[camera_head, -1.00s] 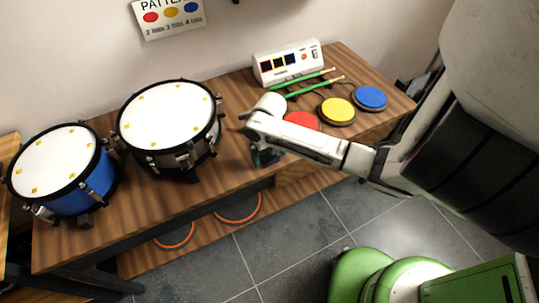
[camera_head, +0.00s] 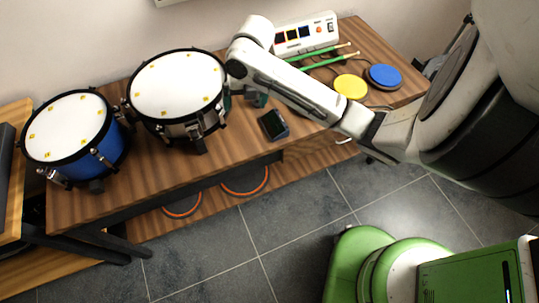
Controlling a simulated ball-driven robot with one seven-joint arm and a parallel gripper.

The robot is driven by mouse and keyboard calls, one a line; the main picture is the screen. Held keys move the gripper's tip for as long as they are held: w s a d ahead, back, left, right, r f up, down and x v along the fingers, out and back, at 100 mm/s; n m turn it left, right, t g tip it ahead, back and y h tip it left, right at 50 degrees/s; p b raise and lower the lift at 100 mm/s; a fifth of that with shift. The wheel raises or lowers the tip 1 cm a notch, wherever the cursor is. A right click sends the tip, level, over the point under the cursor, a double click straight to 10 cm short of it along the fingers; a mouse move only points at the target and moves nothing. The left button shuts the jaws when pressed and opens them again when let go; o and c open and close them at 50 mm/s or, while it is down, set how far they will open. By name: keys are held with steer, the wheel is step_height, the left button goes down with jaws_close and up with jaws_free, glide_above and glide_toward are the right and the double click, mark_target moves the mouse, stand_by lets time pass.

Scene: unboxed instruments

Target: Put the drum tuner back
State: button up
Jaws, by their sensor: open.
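A small dark device with a screen and a grey edge, which looks like the drum tuner (camera_head: 273,124), lies on the wooden table (camera_head: 180,170) near its front edge. It stands apart from the silver drum (camera_head: 180,90) to its left. My gripper (camera_head: 256,99) is behind and to the left of the device, beside the silver drum and clear of the device. Only a small dark part of it shows below my white wrist. It is open, and I see nothing held in it. My forearm hides part of the table to the right.
A blue drum (camera_head: 75,140) stands at the left. A white control box (camera_head: 305,37), green drumsticks (camera_head: 330,56), a yellow pad (camera_head: 351,87) and a blue pad (camera_head: 384,76) are at the back right. Orange-rimmed discs (camera_head: 245,180) lie on the lower shelf.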

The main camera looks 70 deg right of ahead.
steer(key=w+a+r+m+t+y, duration=0.1)
steer(key=w+a+r+m+t, duration=0.3)
steer(key=w+a, duration=0.6)
steer(key=s+a+f+m+y, duration=0.1)
steer(key=a+f+m+y, duration=0.1)
steer(key=a+m, duration=0.8)
steer(key=s+f+m+g+h, duration=0.1)
steer(key=s+f+m, duration=0.2)
steer(key=s, duration=0.4)
steer(key=s+a+f+m+g+h, duration=0.1)
steer(key=s+f+m+g, duration=0.1)
steer(key=s, duration=0.5)
steer(key=s+f+m+g+h, duration=0.1)
steer(key=s+f+m, duration=0.3)
steer(key=s, duration=0.4)
steer(key=shift+a+f+m+g, duration=0.3)
steer(key=shift+a+m+g, duration=0.15)
steer(key=shift+m, duration=0.25)
